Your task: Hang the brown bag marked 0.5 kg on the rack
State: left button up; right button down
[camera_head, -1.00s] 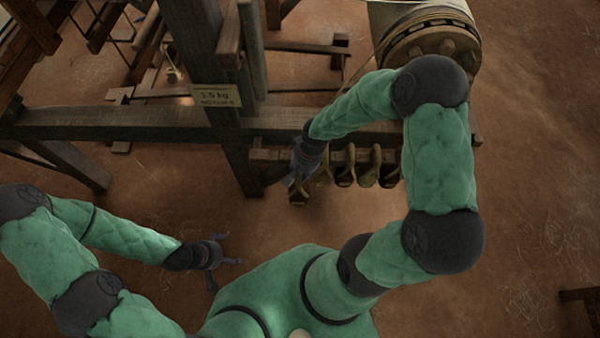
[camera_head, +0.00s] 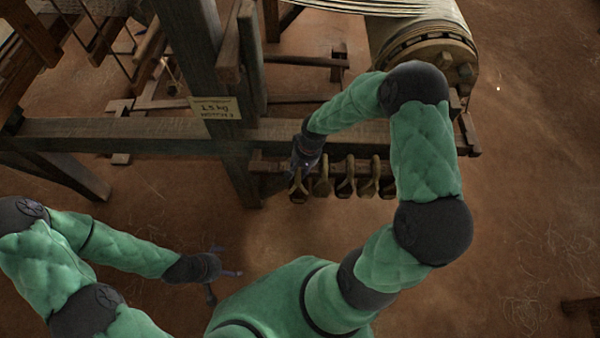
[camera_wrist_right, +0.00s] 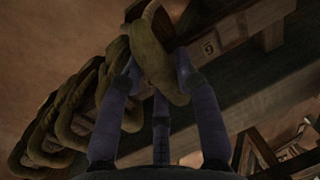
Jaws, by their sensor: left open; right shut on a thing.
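My right gripper (camera_head: 298,178) is at the left end of the rack (camera_head: 265,168), a wooden rail low on the loom. It is shut on a brown-olive bag (camera_wrist_right: 158,62), which sits between the fingers in the right wrist view. This bag also shows in the head view (camera_head: 298,191). Its mark is not readable, and I cannot tell whether it rests on the rack. Several similar bags (camera_head: 345,186) hang in a row to its right. My left gripper (camera_head: 226,282) is open and empty, low and left, away from the rack.
A label reading 1.5 kg (camera_head: 214,108) is on the loom's dark post. A long beam (camera_head: 120,133) runs behind the rack, and a cloth roller (camera_head: 440,50) stands at the back right. A small tag (camera_wrist_right: 209,47) shows beside the held bag. Bare floor lies in front.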

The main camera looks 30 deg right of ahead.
jog(key=shift+w+d, duration=0.55)
jog(key=shift+w, duration=0.3)
jog(key=shift+w+d, duration=0.5)
jog(key=shift+w, duration=0.3)
jog(key=shift+f+b, duration=1)
jog(key=shift+f, duration=0.15)
jog(key=shift+s+f, duration=0.1)
jog(key=shift+f, duration=0.2)
jog(key=c, duration=0.8)
grip_release()
jog(key=shift+a, duration=0.1)
jog(key=r, duration=0.4)
jog(key=d+r, duration=0.1)
jog(key=r, duration=0.3)
jog(key=s+d+r, duration=0.1)
jog(key=r, duration=0.2)
jog(key=shift+s+r, duration=0.1)
jog(key=shift+r, duration=0.3)
